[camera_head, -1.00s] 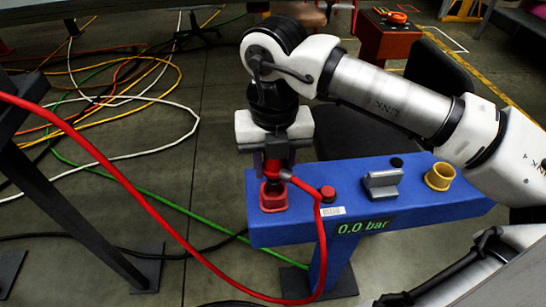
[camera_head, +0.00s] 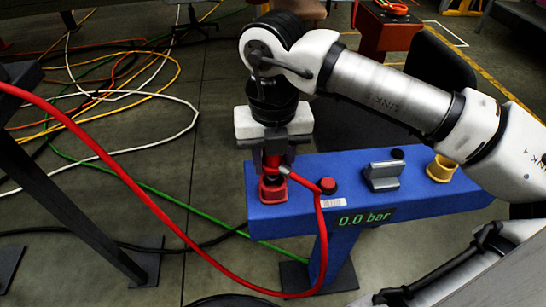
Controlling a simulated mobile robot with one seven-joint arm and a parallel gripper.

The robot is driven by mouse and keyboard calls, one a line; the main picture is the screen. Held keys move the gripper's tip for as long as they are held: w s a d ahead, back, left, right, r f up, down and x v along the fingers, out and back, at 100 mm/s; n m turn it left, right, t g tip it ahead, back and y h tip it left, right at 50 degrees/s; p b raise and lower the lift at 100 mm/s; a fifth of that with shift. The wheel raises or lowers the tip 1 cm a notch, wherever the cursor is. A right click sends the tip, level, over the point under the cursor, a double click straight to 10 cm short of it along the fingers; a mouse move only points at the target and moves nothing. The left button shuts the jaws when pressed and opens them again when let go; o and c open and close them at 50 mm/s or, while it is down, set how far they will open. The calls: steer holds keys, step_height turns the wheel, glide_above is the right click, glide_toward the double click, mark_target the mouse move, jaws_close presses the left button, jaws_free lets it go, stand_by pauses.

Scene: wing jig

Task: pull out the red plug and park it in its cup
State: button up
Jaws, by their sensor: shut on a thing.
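The red plug (camera_head: 271,172) stands upright at the red socket (camera_head: 272,190) on the left end of the blue stand (camera_head: 350,206). A red hose (camera_head: 150,203) runs from the plug's side, down in a loop and off to the left. My gripper (camera_head: 274,160) points down and is shut on the red plug, just above the socket. I cannot tell how deep the plug sits, as the fingers hide part of it. A yellow cup (camera_head: 442,168) stands at the right end of the stand, partly behind my arm.
A red button (camera_head: 327,185), a grey block with a handle (camera_head: 382,176) and a black knob (camera_head: 397,154) lie between socket and yellow cup. The display (camera_head: 364,219) reads 0.0 bar. A dark frame (camera_head: 65,190) stands at left. Cables cover the floor behind.

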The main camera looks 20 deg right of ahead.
steer(key=shift+f+b, duration=1.5)
steer(key=shift+b, duration=0.15)
stand_by(0.6)
steer(key=o, duration=1.1)
steer(key=shift+r, duration=0.1)
